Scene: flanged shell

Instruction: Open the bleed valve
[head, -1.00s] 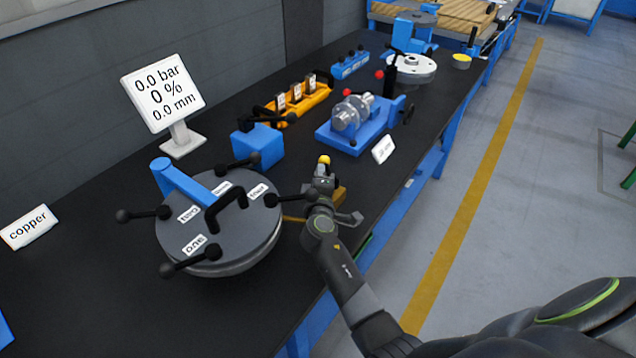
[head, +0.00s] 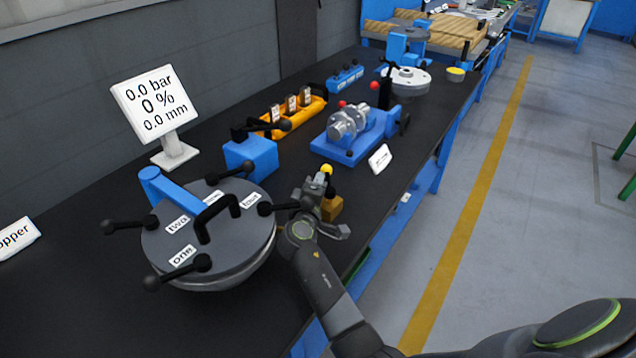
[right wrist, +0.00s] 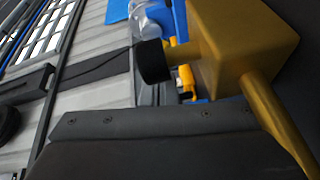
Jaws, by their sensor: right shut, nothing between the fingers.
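The bleed valve looks to be the small brass block (head: 331,208) at the bench's front edge, right of the round flanged shell (head: 215,268). My left gripper is out of view.
The shell's lid has several black-knobbed clamp handles, one (head: 265,209) close to my right gripper. A display (head: 155,100) reads 0.0 bar, 0 %, 0.0 mm. A blue block (head: 250,158) and a blue-based fixture (head: 345,148) stand behind. The aisle floor at right is clear.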

